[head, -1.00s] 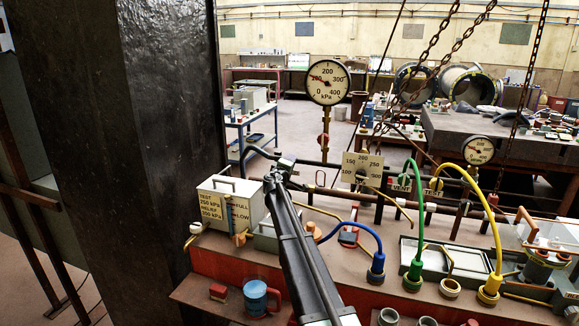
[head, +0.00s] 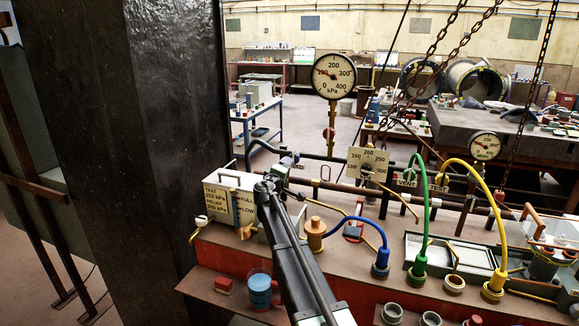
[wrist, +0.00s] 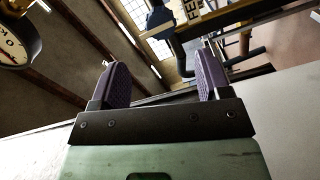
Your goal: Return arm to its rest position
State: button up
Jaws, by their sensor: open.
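My gripper is clearest in the wrist view, where its two purple ridged fingers stand apart with nothing between them (wrist: 163,80). In the head view my arm reaches up from the bottom edge, and its dark end (head: 268,190) is in front of the bench, just right of the white relief box (head: 232,200). The fingers cannot be made out there. The arm hides part of the bench behind it.
A blue mug (head: 259,289) stands close left of my arm. A copper-coloured fitting (head: 315,234) and a blue hose (head: 368,224) are to its right. Green (head: 425,215) and yellow (head: 490,200) hoses stand farther right. A dark column (head: 150,150) rises at left.

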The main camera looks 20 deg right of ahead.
dwell(0.3)
jog(key=s+a+f+m+g+y, duration=0.1)
jog(key=s+f+m+g, duration=0.1)
jog(key=s, duration=0.4)
jog(key=s+a+f+m+g+y, duration=0.1)
jog(key=s+f+m+g, duration=0.1)
jog(key=s+f+g, duration=0.2)
jog(key=s+f+m+g+y, duration=0.1)
jog(key=s+f+m+g, duration=0.1)
jog(key=s+f, duration=0.3)
jog(key=shift+s+a+f+m+g, duration=0.1)
jog(key=shift+s+a+g, duration=0.1)
jog(key=shift+s, duration=0.6)
jog(key=shift+s+a+r+m+g, duration=0.1)
jog(key=shift+s+g, duration=0.1)
jog(key=shift+s, duration=0.6)
jog(key=shift+s+a+f+m+g, duration=0.1)
jog(key=shift+s+g, duration=0.1)
jog(key=shift+s, duration=0.6)
jog(key=s+a+f+g+y, duration=0.2)
jog(key=s+a+f+y, duration=0.1)
jog(key=s+a, duration=0.6)
jog(key=s+a+f+g+y, duration=0.2)
jog(key=s+a+y, duration=0.4)
jog(key=s, duration=0.8)
jog(key=a+f, duration=0.1)
jog(key=a, duration=0.1)
jog(key=shift+a, duration=0.4)
